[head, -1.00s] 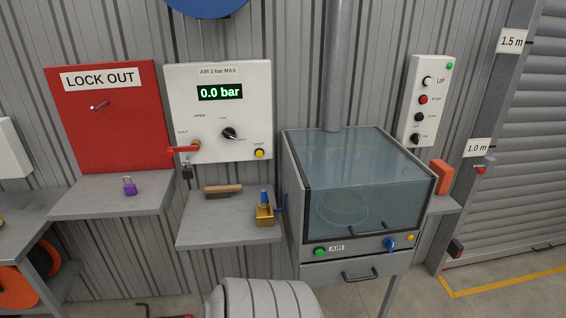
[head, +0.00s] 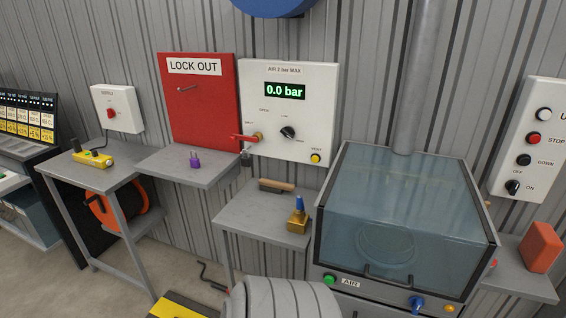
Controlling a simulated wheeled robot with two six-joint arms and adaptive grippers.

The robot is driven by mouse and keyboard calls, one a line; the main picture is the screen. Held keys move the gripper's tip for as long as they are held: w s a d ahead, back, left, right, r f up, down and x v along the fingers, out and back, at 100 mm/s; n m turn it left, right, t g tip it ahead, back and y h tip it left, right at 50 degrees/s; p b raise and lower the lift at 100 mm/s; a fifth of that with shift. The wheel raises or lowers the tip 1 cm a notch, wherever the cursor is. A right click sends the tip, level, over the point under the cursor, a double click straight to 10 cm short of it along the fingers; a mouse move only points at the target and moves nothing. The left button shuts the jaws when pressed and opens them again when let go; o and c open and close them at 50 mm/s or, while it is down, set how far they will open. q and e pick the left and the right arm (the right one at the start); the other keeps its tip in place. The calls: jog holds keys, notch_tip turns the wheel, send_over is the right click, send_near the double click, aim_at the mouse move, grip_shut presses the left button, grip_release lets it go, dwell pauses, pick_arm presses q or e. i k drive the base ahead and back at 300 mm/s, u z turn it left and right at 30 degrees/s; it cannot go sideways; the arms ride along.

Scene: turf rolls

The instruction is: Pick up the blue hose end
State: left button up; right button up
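A small blue upright piece (head: 299,203) stands on a brass block (head: 297,221) at the right end of a small grey shelf (head: 248,217). I cannot tell whether this blue piece is the hose end. No loose blue hose shows clearly now. The cabinet's left edge is close to the brass block. Neither of my grippers is in view.
A glass-topped cabinet (head: 408,215) stands right of the shelf. A wooden-handled brush (head: 276,186) lies at the shelf's back. A purple padlock (head: 195,160) sits on the shelf under the red lock-out board (head: 200,115). An orange reel (head: 103,213) hangs under the left table.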

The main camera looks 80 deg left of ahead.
aim_at(298, 206)
jog(key=u, duration=0.85)
jog(key=i, duration=0.9)
jog(key=u, duration=1.05)
jog(key=i, duration=0.25)
jog(key=u, duration=0.15)
